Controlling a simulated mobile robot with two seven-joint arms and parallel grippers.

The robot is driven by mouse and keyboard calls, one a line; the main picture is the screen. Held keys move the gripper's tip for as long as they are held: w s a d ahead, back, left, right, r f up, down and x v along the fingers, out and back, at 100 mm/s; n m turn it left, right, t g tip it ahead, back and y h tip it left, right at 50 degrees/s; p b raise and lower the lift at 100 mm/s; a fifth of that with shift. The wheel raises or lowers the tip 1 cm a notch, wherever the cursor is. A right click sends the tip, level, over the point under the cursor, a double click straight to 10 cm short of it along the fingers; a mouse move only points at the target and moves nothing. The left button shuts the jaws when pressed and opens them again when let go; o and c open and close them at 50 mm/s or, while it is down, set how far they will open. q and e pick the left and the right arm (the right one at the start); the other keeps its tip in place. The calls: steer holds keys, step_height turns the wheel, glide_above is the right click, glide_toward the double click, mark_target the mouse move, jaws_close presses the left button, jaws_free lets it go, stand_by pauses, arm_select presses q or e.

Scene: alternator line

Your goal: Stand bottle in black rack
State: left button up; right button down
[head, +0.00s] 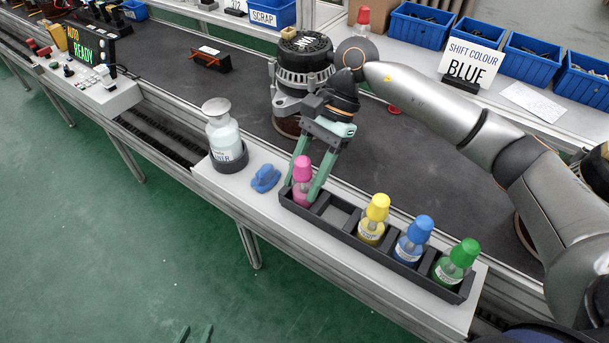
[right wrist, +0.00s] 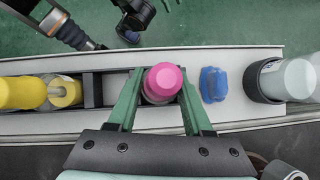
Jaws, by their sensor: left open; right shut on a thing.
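The pink-capped bottle (head: 302,172) is upright at the left end compartment of the black rack (head: 345,236). Its lower part is hidden behind the rack wall. My right gripper (head: 304,192) reaches down over it with its green fingers shut on the bottle. In the right wrist view the pink cap (right wrist: 164,82) shows between the fingers. Yellow (head: 374,218), blue (head: 413,238) and green (head: 456,262) bottles stand in the rack to the right, with empty room between pink and yellow. My left gripper (head: 195,333) is open and empty, low over the green floor.
A blue cloth (head: 265,178) and a white bottle (head: 223,131) in a dark round holder stand left of the rack on the pale ledge. An alternator (head: 302,62) sits on the dark conveyor behind. A sign (head: 468,64) reads SHIFT COLOUR BLUE.

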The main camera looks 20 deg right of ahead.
arm_select(q)
steer(key=shift+f, duration=0.45)
arm_select(e)
steer(key=shift+f, duration=0.2)
steer(key=shift+c, duration=1.2)
jaws_free()
steer(key=shift+v, duration=0.85)
arm_select(q)
steer(key=r, duration=0.1)
steer(key=d+r, duration=0.2)
steer(key=shift+w+d+m+h, duration=0.1)
steer(key=shift+w+m+h, duration=0.2)
steer(key=shift+w, duration=0.05)
arm_select(e)
steer(key=v, duration=1.1)
